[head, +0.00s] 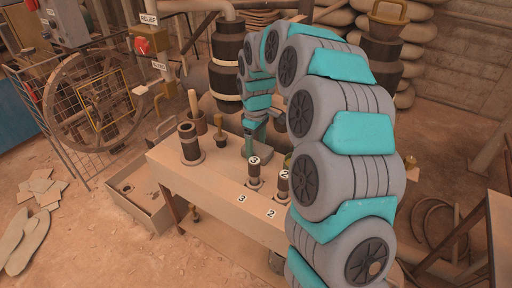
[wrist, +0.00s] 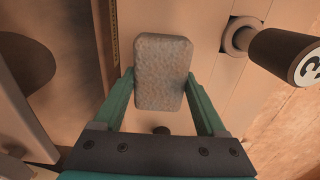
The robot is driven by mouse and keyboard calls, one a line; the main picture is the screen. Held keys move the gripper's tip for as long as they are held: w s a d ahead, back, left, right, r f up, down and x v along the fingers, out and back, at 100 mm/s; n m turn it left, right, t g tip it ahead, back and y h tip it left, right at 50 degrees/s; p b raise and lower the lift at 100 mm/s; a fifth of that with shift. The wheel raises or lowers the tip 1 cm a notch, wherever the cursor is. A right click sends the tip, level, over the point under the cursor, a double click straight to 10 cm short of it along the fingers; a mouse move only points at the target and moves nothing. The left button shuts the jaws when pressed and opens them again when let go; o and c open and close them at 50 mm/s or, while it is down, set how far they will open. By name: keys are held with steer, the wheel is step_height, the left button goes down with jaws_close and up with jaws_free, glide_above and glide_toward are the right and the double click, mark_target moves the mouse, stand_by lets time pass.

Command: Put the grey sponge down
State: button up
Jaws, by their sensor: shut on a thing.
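The grey sponge (wrist: 162,62) is a rough, rounded block in the middle of the wrist view. My gripper (wrist: 160,84) is shut on it, with one green finger at each side. Below the sponge in this view is the pale bench surface; I cannot tell whether the sponge touches it. In the head view my gripper (head: 252,143) is over the back part of the bench (head: 222,190), behind the dark cylinder marked 3 (head: 254,170). The sponge cannot be made out there.
Another dark cylinder marked 2 (head: 283,182) stands near my arm. A larger dark cylinder (head: 189,143) stands at the bench's left end, with small pots (head: 219,135) behind. An open box (head: 140,195) is left of the bench. The bench's front left is clear.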

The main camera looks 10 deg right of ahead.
mark_target(256, 146)
steer(key=shift+f, duration=0.2)
steer(key=o, duration=1.1)
steer(key=shift+o, duration=0.2)
steer(key=shift+r, duration=0.1)
step_height(256, 146, up, 12)
steer(key=f, duration=0.1)
steer(key=s+f+m, duration=0.2)
steer(key=s+m, duration=0.1)
steer(key=s, duration=1)
steer(key=s+f+m+g, duration=0.1)
steer(key=s+f+m, duration=0.1)
steer(key=s, duration=1.1)
steer(key=s+f+m, duration=0.2)
steer(key=s+m, duration=0.2)
steer(key=s, duration=0.9)
steer(key=shift+s+d+g, duration=0.15)
steer(key=shift+s+g, duration=0.25)
